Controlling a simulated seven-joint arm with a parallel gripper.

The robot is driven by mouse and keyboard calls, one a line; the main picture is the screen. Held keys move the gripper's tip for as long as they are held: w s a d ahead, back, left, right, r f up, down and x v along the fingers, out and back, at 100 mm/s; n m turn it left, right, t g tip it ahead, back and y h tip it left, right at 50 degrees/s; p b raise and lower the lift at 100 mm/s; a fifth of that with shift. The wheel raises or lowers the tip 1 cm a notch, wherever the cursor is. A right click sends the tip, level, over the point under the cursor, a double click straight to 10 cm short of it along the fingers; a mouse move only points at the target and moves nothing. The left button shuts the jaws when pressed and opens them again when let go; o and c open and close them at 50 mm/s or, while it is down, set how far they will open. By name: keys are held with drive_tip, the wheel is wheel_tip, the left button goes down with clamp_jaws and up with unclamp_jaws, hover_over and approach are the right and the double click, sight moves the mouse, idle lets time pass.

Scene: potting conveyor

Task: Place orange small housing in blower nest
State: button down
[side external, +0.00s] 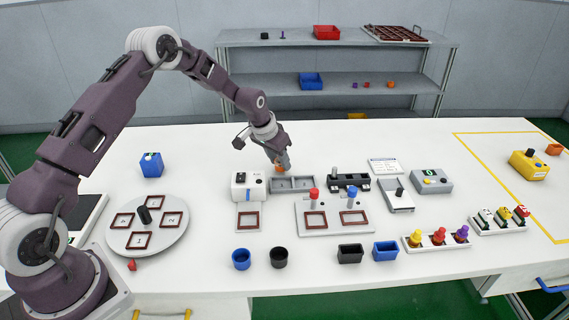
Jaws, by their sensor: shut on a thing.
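My gripper (281,164) is at the back middle of the white table, pointing down, and is shut on the small orange housing (278,169). Only a little orange shows at the fingertips; the rest is hidden. The housing is at the rear edge of a grey two-compartment tray (293,190); I cannot tell whether it touches the tray. A white box unit (240,193) stands left of the tray, with a brown-framed square nest (248,220) in front that looks empty. No readable label shows which fixture is the blower.
A plate with two framed nests and red and blue plungers (333,218) stands right of the white unit. A round turntable (176,238) is at left. Blue (241,259) and black (279,257) cups stand in front. A blue container (151,165) is behind the turntable.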

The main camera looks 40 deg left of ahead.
drive_tip(key=shift+f, duration=0.55)
drive_tip(key=c, duration=1.2)
unclamp_jaws()
drive_tip(key=shift+f, duration=0.1)
drive_tip(key=shift+c, duration=0.2)
drive_tip(key=v, duration=1.2)
